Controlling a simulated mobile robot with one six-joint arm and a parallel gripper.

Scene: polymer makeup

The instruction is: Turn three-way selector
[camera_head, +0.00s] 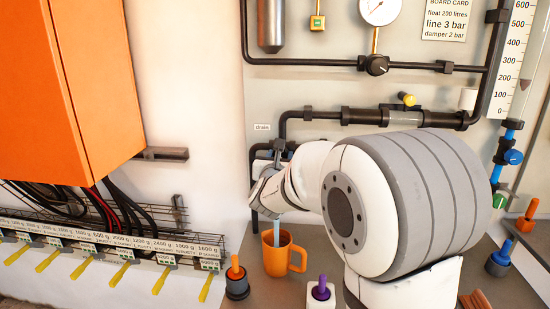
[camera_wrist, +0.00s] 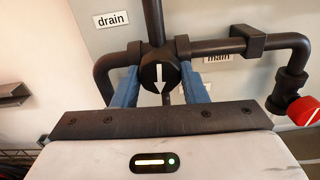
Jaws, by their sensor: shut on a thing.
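The three-way selector (camera_wrist: 158,72) is a round black knob with a white arrow on a black pipe junction. The arrow points down in the wrist view. My gripper (camera_wrist: 160,82) is shut on the selector, with one blue finger on each side of it. A "drain" label (camera_wrist: 112,19) is at the upper left of the selector, and a partly hidden "main" label (camera_wrist: 218,57) is to its right. In the head view my gripper (camera_head: 278,153) is at the left pipe junction, where my wrist and arm hide most of the selector.
An orange mug (camera_head: 268,257) stands below the junction, with a light-blue stream (camera_head: 277,232) over it. Orange-topped (camera_head: 235,280) and purple-topped (camera_head: 321,288) pieces stand nearby. A red knob (camera_wrist: 305,110) is at the right. An orange cabinet (camera_head: 70,85) hangs at the left.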

